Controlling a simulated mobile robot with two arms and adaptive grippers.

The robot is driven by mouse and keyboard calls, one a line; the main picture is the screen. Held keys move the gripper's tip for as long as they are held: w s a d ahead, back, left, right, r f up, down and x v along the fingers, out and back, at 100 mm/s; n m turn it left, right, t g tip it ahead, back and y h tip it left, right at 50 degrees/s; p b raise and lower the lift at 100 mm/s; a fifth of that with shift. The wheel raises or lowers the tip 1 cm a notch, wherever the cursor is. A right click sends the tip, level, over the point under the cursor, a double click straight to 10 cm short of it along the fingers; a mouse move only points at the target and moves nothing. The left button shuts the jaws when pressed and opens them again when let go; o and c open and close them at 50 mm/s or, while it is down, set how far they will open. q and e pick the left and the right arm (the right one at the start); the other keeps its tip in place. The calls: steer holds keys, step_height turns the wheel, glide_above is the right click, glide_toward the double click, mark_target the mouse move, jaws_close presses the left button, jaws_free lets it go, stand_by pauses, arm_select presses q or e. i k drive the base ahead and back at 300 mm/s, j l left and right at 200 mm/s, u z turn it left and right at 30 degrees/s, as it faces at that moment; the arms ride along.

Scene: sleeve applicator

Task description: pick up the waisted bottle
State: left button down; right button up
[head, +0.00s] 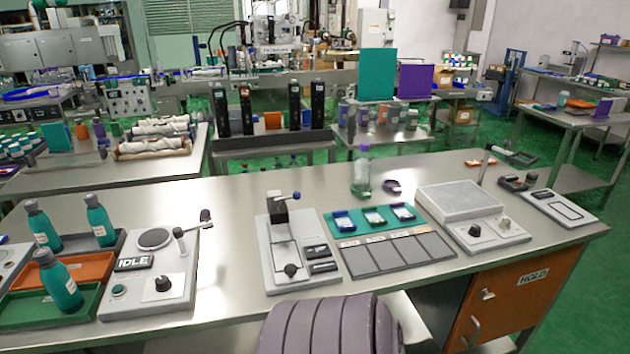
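A clear bottle (362,176) with a purple cap and green contents stands upright at the back middle of the steel bench (235,210). Its outline seems to narrow in the middle, but it is small, so I cannot be sure it is the waisted one. Several teal bottles with grey caps stand at the left; one (58,280) is at the front by the green tray (25,305), another (100,222) farther back. Neither of my grippers is in view.
An IDLE-marked device (150,270), a press-like fixture (290,245), a teal mat with small blue trays (375,219) and a flat-topped unit (460,198) stand on the bench. A purple ring (392,187) lies right of the clear bottle. A ribbed purple-grey seat (325,327) is in front.

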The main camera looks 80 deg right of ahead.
mark_target(364, 161)
steer(key=z, duration=2.95)
